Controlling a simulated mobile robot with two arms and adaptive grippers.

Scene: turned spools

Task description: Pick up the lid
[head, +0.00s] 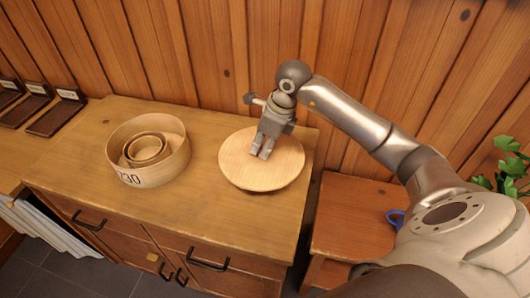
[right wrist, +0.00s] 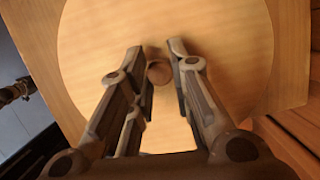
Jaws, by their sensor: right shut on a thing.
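The lid (head: 235,168) is a wide, round, pale wooden disc at the right end of the wooden cabinet top. My right gripper (head: 262,152) reaches down over its middle, with its fingers pointing at the lid. In the right wrist view the lid (right wrist: 235,50) fills most of the picture. A small round brown knob (right wrist: 158,73) stands at its middle, between the fingertips of my right gripper (right wrist: 163,62), which is shut on it. The lid looks level. I cannot tell whether its underside touches the cabinet top. My left gripper is not in view.
Round bentwood boxes (head: 150,150), nested and marked with a number, stand left of the lid. The cabinet top (head: 215,205) is clear in front. A plank wall (head: 215,60) is close behind. A lower wooden stand (head: 350,220) and a plant (head: 512,170) are at right.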

